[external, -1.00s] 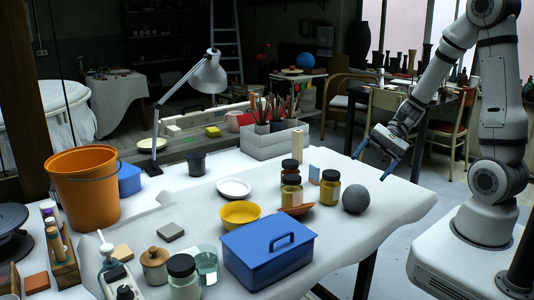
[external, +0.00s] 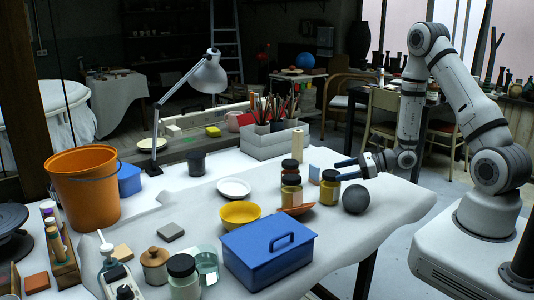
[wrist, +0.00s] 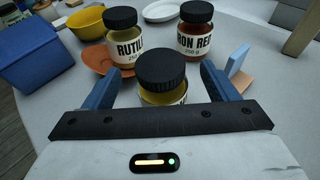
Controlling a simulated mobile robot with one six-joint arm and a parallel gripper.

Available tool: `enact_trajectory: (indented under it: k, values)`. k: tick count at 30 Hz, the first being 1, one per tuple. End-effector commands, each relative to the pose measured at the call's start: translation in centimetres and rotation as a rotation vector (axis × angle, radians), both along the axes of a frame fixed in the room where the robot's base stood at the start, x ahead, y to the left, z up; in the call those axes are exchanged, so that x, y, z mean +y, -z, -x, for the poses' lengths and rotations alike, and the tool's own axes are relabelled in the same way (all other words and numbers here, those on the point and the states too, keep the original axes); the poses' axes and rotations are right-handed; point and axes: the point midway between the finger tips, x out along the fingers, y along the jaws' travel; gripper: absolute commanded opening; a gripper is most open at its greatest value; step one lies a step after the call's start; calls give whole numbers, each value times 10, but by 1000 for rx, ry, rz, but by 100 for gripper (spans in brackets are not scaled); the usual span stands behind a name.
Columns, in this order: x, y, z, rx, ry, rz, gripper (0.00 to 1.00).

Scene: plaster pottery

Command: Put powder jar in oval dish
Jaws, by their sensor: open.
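A powder jar with a black lid and yellow contents (external: 330,190) stands upright on the white table. In the wrist view the same jar (wrist: 162,99) sits between my gripper's blue fingers, with a gap at each side. My gripper (external: 346,170) is open, reaching in from the right at about lid height. A terracotta dish, seemingly the oval dish (external: 300,210), lies left of this jar; in the wrist view it is partly hidden (wrist: 92,62). The Rutile jar (wrist: 128,49) and the Iron Red jar (wrist: 194,46) stand beyond.
A dark grey ball (external: 355,199) sits right of the jar. A blue toolbox (external: 268,262) and a yellow bowl (external: 240,225) are to the left. A small blue block (wrist: 238,58) stands close beyond the right finger. A white plate (external: 234,188) lies farther back.

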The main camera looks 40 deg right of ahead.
Motion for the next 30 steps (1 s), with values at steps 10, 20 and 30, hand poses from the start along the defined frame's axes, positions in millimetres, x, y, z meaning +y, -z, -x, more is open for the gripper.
enact_trajectory:
  k: [10, 20, 30]
  values:
    - [28, 14, -27, 0, -2, 0, 80]
    - [28, 15, -28, -1, 0, 0, 72]
    - [28, 15, -28, -2, -2, 0, 44]
